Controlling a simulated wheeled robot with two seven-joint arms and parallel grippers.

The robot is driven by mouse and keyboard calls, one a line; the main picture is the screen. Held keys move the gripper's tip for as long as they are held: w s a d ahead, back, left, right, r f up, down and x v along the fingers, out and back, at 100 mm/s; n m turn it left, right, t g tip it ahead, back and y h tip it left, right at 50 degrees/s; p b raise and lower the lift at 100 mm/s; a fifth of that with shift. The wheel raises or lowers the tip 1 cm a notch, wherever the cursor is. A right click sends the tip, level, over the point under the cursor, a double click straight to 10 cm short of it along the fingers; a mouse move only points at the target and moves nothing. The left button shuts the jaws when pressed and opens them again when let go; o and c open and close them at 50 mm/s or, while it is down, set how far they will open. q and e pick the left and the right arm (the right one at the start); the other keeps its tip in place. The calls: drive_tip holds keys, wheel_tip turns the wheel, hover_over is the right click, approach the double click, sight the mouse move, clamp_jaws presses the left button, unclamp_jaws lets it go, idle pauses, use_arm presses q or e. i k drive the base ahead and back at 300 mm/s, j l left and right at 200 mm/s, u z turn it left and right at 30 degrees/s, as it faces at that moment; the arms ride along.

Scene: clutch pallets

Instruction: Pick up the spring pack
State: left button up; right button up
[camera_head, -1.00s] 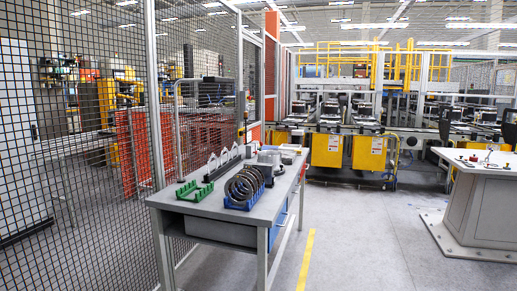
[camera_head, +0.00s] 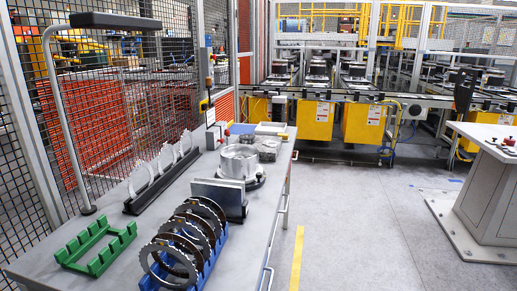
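Several parts stand on the grey worktable (camera_head: 140,262), and I cannot tell for certain which is the spring pack. A small dark grey part (camera_head: 268,150) sits just right of a silver round housing (camera_head: 238,160); its details are too small to make out. A blue rack (camera_head: 213,262) holds several dark toothed rings (camera_head: 160,258) upright. A black rack (camera_head: 150,203) holds several pale rings (camera_head: 141,180). A green rack (camera_head: 97,238) is empty. Neither of my grippers is in view.
A grey plate-like block (camera_head: 217,194) stands between the housing and the dark rings. A lamp post (camera_head: 62,120) rises at the table's left, beside mesh fencing. A grey pedestal (camera_head: 490,190) is at right. The floor between is clear, with a yellow line (camera_head: 297,262).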

sight(252, 138)
drive_tip(key=i+u, duration=0.2)
drive_tip(key=i, duration=0.4)
drive_tip(key=l+u, duration=0.25)
drive_tip(key=u, duration=0.2)
drive_tip(key=l+u, duration=0.4)
drive_tip(key=k+l+u, duration=0.1)
drive_tip(key=u, duration=0.35)
drive_tip(key=l+u, duration=0.2)
drive_tip(key=u, duration=0.25)
drive_tip(key=k+l+u, duration=0.1)
drive_tip(key=u, duration=0.3)
drive_tip(key=l+u, duration=0.25)
drive_tip(key=u, duration=0.2)
drive_tip(key=k+l+u, duration=0.1)
drive_tip(key=u, duration=0.3)
drive_tip(key=k+u, duration=0.15)
drive_tip(key=u, duration=0.3)
drive_tip(key=k+l+u, duration=0.1)
drive_tip(key=u, duration=0.35)
drive_tip(key=k+l+u, duration=0.2)
drive_tip(key=u, duration=0.25)
drive_tip(key=k+l+u, duration=0.1)
drive_tip(key=k+u, duration=0.55)
drive_tip(key=u, duration=0.25)
drive_tip(key=k+l+z, duration=0.1)
drive_tip(key=k, duration=0.5)
drive_tip(key=k+l+z, duration=0.15)
drive_tip(key=k, duration=0.45)
